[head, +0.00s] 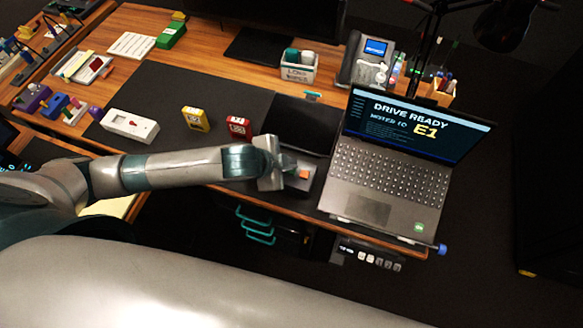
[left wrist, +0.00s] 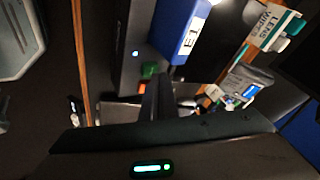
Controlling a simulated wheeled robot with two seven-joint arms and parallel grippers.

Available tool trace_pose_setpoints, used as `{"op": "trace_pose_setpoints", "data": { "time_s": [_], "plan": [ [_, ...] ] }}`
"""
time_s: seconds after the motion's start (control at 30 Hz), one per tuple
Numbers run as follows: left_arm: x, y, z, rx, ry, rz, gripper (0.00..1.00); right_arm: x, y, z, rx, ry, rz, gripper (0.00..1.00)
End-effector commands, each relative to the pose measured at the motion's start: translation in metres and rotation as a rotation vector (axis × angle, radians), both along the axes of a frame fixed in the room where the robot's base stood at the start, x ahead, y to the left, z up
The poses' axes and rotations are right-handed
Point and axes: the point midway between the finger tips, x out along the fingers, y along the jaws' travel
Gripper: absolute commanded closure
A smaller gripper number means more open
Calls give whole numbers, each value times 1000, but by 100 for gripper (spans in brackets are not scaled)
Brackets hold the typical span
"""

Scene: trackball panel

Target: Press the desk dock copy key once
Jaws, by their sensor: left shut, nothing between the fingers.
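A small grey dock (head: 309,188) sits at the front of the desk, just left of the laptop. An orange key (head: 304,174) shows on it, with no readable label. My left gripper (head: 287,170) is shut and empty, over the dock's left part and hiding some of it. In the left wrist view, the dark closed fingers (left wrist: 156,98) reach toward a green key (left wrist: 150,69), with a bit of orange (left wrist: 142,87) beside it. I cannot tell whether the fingers touch a key, or which one is copy. My right gripper is not in view.
A red block (head: 238,128), a yellow block (head: 195,119) and a white box (head: 130,126) stand left on the dark mat. A phone (head: 367,62) and wipes box (head: 299,72) stand behind. A switch strip (head: 370,256) hangs below the desk edge.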

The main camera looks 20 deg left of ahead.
Motion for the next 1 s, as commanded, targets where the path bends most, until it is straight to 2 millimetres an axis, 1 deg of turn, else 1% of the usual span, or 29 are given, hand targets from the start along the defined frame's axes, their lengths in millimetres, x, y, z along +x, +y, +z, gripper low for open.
{"op": "trace_pose_setpoints", "data": {
  "time_s": [1.0],
  "plan": [
    [0,0,-8,-1,1,0,100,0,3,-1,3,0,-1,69]
  ]
}}
